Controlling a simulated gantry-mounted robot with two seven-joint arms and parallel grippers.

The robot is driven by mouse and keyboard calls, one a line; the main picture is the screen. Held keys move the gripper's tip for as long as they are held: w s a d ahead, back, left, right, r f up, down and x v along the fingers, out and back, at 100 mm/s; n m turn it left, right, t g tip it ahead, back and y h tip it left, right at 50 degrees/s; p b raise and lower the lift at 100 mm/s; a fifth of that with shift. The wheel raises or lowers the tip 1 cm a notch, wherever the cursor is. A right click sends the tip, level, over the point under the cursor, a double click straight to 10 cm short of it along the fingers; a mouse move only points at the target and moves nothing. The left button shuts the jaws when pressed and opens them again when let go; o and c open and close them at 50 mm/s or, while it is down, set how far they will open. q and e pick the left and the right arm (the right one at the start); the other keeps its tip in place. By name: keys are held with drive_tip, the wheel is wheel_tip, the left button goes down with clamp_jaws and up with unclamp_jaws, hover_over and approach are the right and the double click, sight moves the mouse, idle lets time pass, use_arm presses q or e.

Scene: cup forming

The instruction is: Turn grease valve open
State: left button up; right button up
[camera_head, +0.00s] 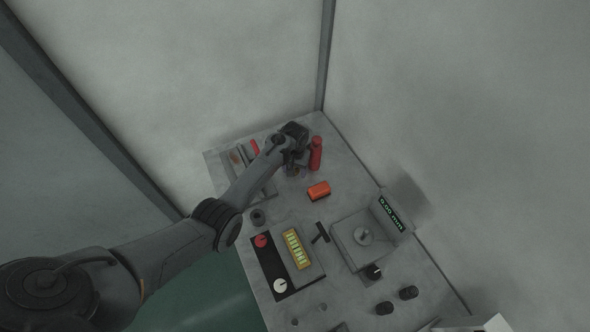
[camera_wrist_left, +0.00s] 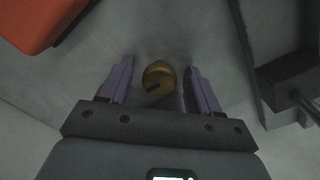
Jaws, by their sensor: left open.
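My left gripper (camera_head: 294,160) is at the far end of the grey bench, beside an upright red cylinder (camera_head: 316,154). In the left wrist view my left gripper (camera_wrist_left: 158,68) is open, with its two purple fingers apart. A round brass knob (camera_wrist_left: 158,80) with a dark mark on its lower left sits between the fingers, with a gap on each side. It looks like the grease valve, but no label shows. In the head view my gripper and wrist hide the knob. My right gripper is not in view.
An orange block (camera_head: 318,191) lies on the bench (camera_head: 352,186) near the gripper. A yellow-celled panel (camera_head: 297,249), a red knob (camera_head: 261,241), a white knob (camera_head: 280,285) and a gauge with a display (camera_head: 391,214) stand nearer. Walls close the back and right.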

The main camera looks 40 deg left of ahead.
use_arm(q)
drive_tip(key=shift+c, duration=0.4)
drive_tip(key=c, duration=1)
drive_tip(key=shift+o, duration=0.2)
